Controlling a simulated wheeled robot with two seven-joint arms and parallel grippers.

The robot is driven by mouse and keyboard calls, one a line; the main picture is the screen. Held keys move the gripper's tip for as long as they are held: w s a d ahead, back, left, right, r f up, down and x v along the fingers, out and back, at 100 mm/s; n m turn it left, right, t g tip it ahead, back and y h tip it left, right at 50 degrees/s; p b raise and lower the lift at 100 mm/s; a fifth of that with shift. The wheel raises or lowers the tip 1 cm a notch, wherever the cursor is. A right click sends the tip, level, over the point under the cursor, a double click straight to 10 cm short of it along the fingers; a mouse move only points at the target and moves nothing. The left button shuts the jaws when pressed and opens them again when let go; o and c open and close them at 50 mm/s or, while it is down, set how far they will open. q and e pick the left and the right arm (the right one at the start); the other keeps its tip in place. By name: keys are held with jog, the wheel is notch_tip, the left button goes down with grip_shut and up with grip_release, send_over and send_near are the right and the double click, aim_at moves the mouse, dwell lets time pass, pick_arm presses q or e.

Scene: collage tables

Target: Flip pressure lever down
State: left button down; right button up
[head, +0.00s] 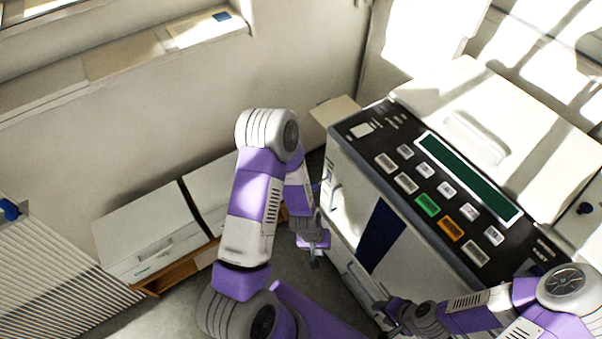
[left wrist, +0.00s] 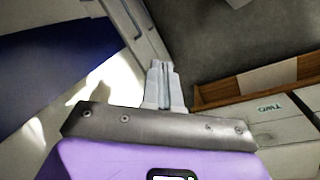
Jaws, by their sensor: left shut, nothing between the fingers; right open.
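The large copier-like machine (head: 345,222) stands at the right in the head view, with a pale front and a dark button panel on top. I cannot pick out a pressure lever for certain; a small handle-like part (head: 335,196) shows on the machine's front, close to my left arm. My left gripper (head: 314,263) hangs low beside that front, pointing down. In the left wrist view its fingers (left wrist: 161,68) are shut together with nothing between them. My right gripper (head: 381,306) is near the machine's lower front, open and small in view.
The button panel (head: 440,190) has a green display (head: 470,178). White boxes (head: 150,236) on a wooden base stand by the wall to the left. A ribbed white unit (head: 55,265) is at far left. Grey floor (head: 185,308) shows between. A dark blue panel (left wrist: 60,70) is on the machine.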

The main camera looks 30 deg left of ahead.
pick_arm(q)
jog(key=w+a+r+n+t+y+p, duration=0.1)
jog(key=w+a+r+n+p, duration=0.35)
jog(key=w+a+r, duration=0.55)
jog(key=n+t, duration=0.2)
jog(key=n, duration=0.2)
send_near(314, 186)
jog(key=shift+m, duration=0.25)
jog(key=b+x, duration=0.3)
jog(key=x, duration=0.3)
jog(key=shift+w+d+f, duration=0.1)
jog(key=shift+w+f, duration=0.1)
jog(key=shift+f, duration=0.1)
pick_arm(e)
notch_tip(314, 186, up, 3)
jog(key=shift+s+f, duration=0.1)
jog(key=shift+s, duration=0.05)
pick_arm(q)
jog(key=shift+f, duration=0.1)
